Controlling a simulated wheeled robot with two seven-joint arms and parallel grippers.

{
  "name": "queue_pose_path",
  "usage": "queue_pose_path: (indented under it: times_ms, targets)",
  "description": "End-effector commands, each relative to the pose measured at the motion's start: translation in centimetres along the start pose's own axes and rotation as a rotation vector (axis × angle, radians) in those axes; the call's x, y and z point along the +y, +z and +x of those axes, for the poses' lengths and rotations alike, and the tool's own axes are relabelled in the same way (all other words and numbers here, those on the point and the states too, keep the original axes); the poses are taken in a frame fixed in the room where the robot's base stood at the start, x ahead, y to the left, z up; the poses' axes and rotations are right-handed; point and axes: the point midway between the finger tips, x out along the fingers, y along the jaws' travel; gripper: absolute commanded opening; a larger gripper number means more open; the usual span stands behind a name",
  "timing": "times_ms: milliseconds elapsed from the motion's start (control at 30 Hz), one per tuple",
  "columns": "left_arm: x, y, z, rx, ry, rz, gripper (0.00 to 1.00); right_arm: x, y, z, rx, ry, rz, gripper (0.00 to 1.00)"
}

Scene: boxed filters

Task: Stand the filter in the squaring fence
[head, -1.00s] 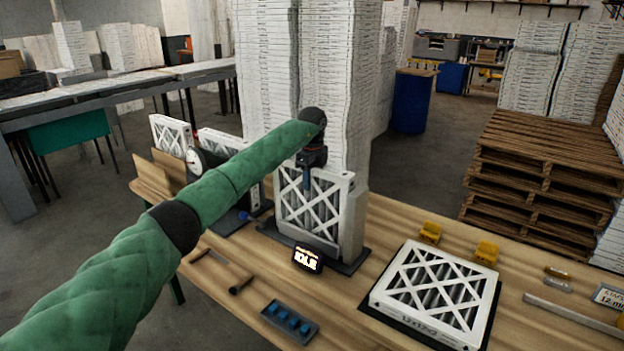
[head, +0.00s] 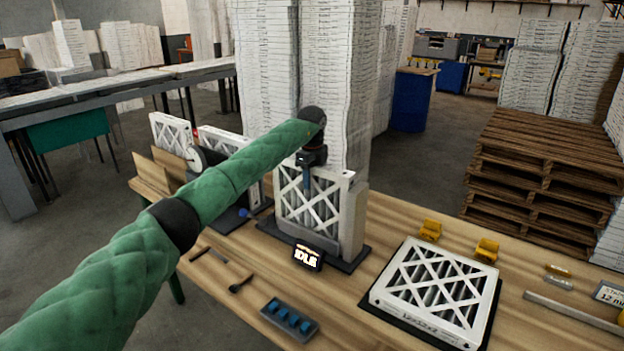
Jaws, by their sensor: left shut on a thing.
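A white-framed pleated filter (head: 327,222) with a cross lattice stands upright at the middle of the bench. Below it is a dark base plate (head: 350,264), with a pale grey upright part at the filter's right side. I take this to be the squaring fence; how squarely the filter sits against it I cannot tell. My left gripper (head: 308,178) reaches down over the filter's top edge and is shut on the filter. The fingertips are small and partly merge with the lattice. My right gripper is not in view.
Another filter (head: 435,290) lies flat on a black mat at right, with yellow blocks (head: 430,230) behind it. A blue-celled tray (head: 290,318) lies in front. A dial gauge (head: 195,158) and more filters stand at left.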

Motion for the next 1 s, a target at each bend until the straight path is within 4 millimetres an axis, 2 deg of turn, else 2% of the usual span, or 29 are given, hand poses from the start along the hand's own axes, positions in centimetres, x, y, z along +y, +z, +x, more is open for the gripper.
queue_pose_path:
  times_ms: [67, 100, 467, 1000]
  targets:
    - [0.0, 0.0, 0.1, 0.000, 0.001, 0.000, 0.02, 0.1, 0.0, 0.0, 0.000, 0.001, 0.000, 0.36]
    - [0.0, 0.0, 0.1, 0.000, 0.001, 0.000, 0.47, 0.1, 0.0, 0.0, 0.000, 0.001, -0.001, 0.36]
    - [0.0, 0.0, -0.1, 0.000, 0.001, 0.000, 0.48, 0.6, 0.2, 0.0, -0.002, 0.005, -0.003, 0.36]
    - [0.0, 0.0, -2.5, 0.000, 0.000, 0.000, 0.48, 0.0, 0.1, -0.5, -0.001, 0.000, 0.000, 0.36]
